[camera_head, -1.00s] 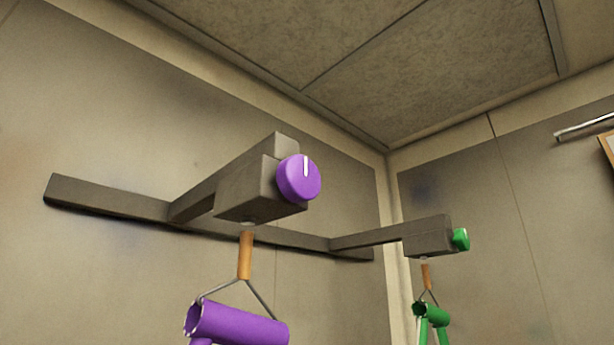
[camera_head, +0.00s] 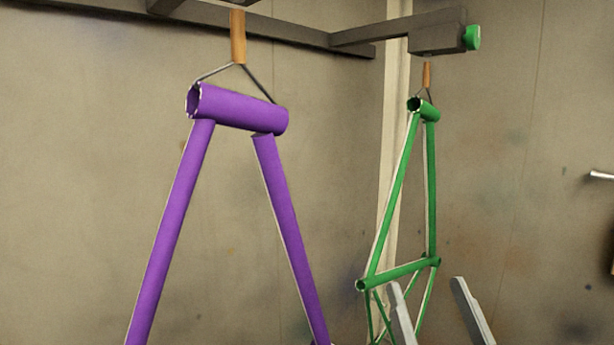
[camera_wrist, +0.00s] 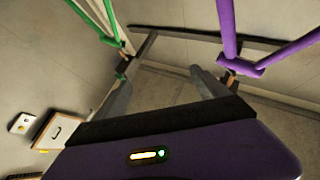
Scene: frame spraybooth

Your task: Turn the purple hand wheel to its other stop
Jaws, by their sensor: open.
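The purple hand wheel does not show in the head view now, and I cannot make it out in the wrist view. The purple bike frame (camera_head: 235,108) hangs from an orange-brown handle (camera_head: 238,38) in the head view; part of it also shows at the upper right of the wrist view (camera_wrist: 229,30). My gripper (camera_head: 426,284) enters at the bottom right of the head view, its two grey fingers apart, nearer the green frame in the picture than the purple one. In the wrist view my gripper (camera_wrist: 160,77) is open, with nothing visible between its fingers.
A green frame (camera_head: 431,190) hangs at the right under a grey arm with a green knob (camera_head: 472,38). A grey rail (camera_head: 285,34) runs along the wall. The wrist view shows a framed panel (camera_wrist: 57,130) and a small white box (camera_wrist: 22,123) at left.

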